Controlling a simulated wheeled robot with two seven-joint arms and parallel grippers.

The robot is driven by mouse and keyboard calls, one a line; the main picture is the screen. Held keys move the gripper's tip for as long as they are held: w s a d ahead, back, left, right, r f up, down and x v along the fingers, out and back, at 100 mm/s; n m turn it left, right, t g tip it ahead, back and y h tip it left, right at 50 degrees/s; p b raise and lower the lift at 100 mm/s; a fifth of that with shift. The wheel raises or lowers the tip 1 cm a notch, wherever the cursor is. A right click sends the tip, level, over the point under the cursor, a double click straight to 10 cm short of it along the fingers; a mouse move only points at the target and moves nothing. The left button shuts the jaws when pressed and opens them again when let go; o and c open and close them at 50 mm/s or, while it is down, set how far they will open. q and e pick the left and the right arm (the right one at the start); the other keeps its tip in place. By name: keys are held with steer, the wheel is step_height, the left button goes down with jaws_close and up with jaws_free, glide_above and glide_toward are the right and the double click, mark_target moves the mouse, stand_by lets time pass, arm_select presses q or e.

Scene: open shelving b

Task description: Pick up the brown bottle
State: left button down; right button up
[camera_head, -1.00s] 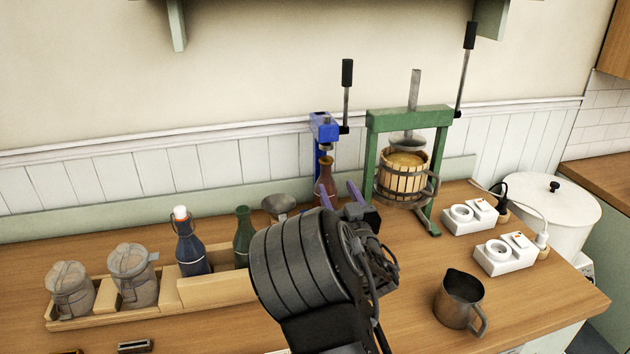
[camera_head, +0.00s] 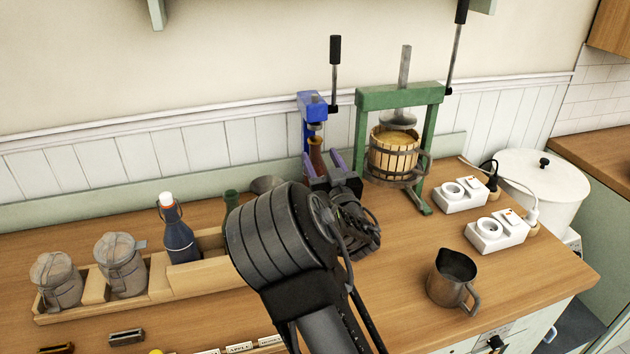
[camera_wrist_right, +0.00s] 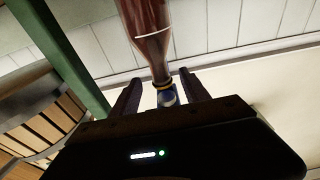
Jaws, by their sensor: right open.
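The brown bottle (camera_head: 316,150) stands upright under the blue capping press (camera_head: 311,104), at the back of the wooden counter. Its lower part is hidden behind my right gripper (camera_head: 320,157) in the head view. My right gripper is open, with its purple fingers on either side of the bottle. In the right wrist view the image is turned over: the bottle (camera_wrist_right: 150,30) runs down from the top edge, its neck narrowing to between the two dark fingers (camera_wrist_right: 160,85). Small gaps show beside the neck there. My left gripper is not in view.
A green fruit press (camera_head: 400,97) stands close right of the gripper. A wooden rack (camera_head: 210,277) with jars and a blue bottle (camera_head: 179,240) is at left. A green bottle (camera_head: 231,200) is partly hidden by my arm. A metal jug (camera_head: 452,280) stands front right.

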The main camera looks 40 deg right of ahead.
mark_target(317, 151)
steer(key=shift+p+x, duration=0.8)
steer(key=shift+x, duration=1.8)
jaws_close()
steer(key=shift+r, duration=0.1)
